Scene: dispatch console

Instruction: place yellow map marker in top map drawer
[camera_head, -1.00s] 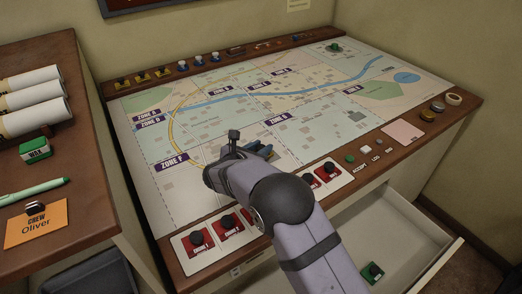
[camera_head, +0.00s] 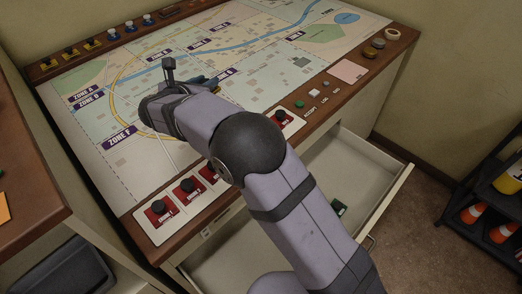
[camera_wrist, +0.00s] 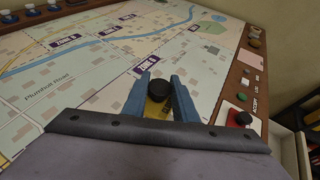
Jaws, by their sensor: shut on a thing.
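The yellow map marker (camera_wrist: 157,106), with a black round knob on top, sits between the blue fingers of my gripper (camera_wrist: 158,99) in the wrist view. My gripper is shut on it, over the map near the zone labels. In the head view my gripper (camera_head: 210,83) is partly hidden by my wrist, and the marker cannot be made out there. The open map drawer (camera_head: 358,163) is pulled out below the console's front edge, to the right of my arm.
A pink note (camera_head: 348,71) and tape roll (camera_head: 392,34) lie at right. A dark cart with cones (camera_head: 475,213) stands far right. Much of the drawer floor is bare.

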